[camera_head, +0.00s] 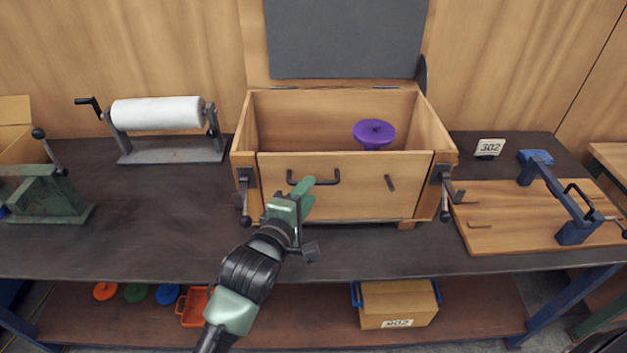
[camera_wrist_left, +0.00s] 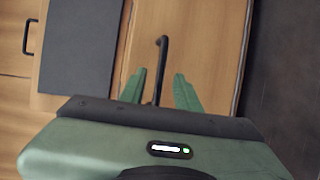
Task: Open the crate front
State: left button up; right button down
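The wooden crate (camera_head: 243,130) stands on the dark workbench with its grey-faced lid (camera_head: 345,40) raised. Its front panel (camera_head: 350,170) is upright and looks shut, with a dark bar handle (camera_head: 325,182) and a small dark part on its right side. Dark latches with round knobs sit at the left corner (camera_head: 243,195) and right corner (camera_head: 444,195); I cannot tell their state. My left gripper (camera_head: 306,192) is at the left end of the handle. In the left wrist view its green fingers (camera_wrist_left: 160,88) are open, with the handle (camera_wrist_left: 162,60) showing between them. My right gripper is out of view.
A purple object (camera_head: 374,132) sits inside the crate. A white roll on a stand (camera_head: 157,113) is at the left, and a wooden board (camera_head: 500,225) with a blue clamp (camera_head: 556,190) at the right. The bench (camera_head: 150,240) is clear in front.

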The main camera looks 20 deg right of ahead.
pick_arm(q)
jog(key=shift+p+x, duration=0.4)
jog(key=shift+x, duration=2.1)
grip_shut()
